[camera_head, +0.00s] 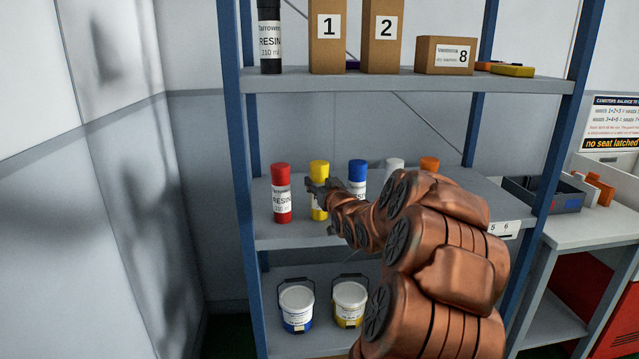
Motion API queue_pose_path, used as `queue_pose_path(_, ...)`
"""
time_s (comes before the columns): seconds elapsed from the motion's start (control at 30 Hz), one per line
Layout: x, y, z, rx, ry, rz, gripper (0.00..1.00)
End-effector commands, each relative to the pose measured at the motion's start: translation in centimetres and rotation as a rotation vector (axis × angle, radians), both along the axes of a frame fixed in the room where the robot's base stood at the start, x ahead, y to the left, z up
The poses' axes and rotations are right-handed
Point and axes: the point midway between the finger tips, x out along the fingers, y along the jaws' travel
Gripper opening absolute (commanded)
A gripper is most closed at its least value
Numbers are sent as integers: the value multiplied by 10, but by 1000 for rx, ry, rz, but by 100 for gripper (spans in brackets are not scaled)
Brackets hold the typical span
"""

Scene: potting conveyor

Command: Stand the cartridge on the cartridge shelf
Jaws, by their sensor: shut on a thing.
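The yellow cartridge (319,169) is upright at the middle shelf (275,238), between the red cartridge (282,200) on its left and the blue cartridge (357,170) on its right. My gripper (319,188) is shut on the yellow cartridge, reaching in from the right. The fingers cover part of its body. Its lower end is close to the shelf surface, but I cannot tell whether it touches. My arm hides the lower parts of the blue, white (394,163) and orange (429,163) cartridges.
The upper shelf (400,83) holds a black cartridge (270,40) and numbered boxes (327,38). Two pails (297,309) stand on the bottom shelf. A blue post (238,150) edges the rack at left. A side table with a dark tray (545,199) is at right.

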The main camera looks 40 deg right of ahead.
Motion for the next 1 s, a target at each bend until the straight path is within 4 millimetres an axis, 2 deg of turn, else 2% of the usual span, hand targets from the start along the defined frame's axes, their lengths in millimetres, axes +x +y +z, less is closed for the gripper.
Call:
queue_pose_path(0.07,0,0,-3,0,-1,0,0)
queue_pose_path(0.1,0,0,-2,0,-1,0,54)
queue_pose_path(0.3,0,0,-2,0,0,0,75)
queue_pose_path(0.7,0,0,3,0,0,0,75)
queue_pose_path(1.0,-33,13,0,1,2,-2,75)
